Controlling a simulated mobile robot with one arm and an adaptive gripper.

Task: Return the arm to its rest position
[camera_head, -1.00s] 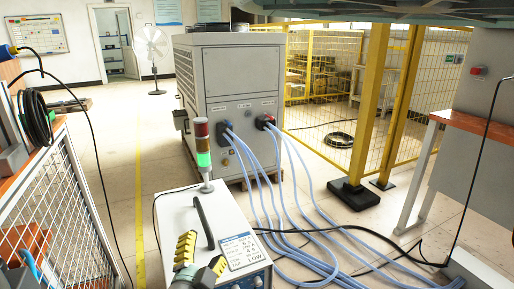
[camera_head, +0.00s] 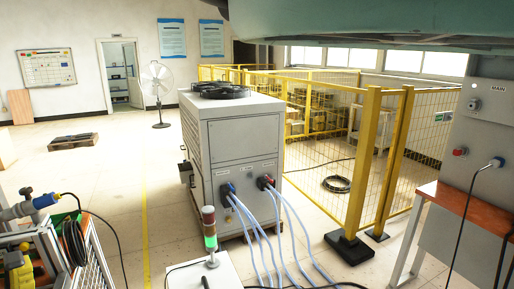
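My gripper and arm cannot be made out in the head view. The white unit with a signal light (camera_head: 209,228) is cut off by the bottom edge. Several pale blue hoses (camera_head: 283,225) run from the cabinet's blue and red ports down past the unit.
A yellow fence (camera_head: 365,165) and an orange-topped bench (camera_head: 465,203) stand right. A teal structure (camera_head: 390,20) hangs overhead. The floor left of the cabinet is fairly open.

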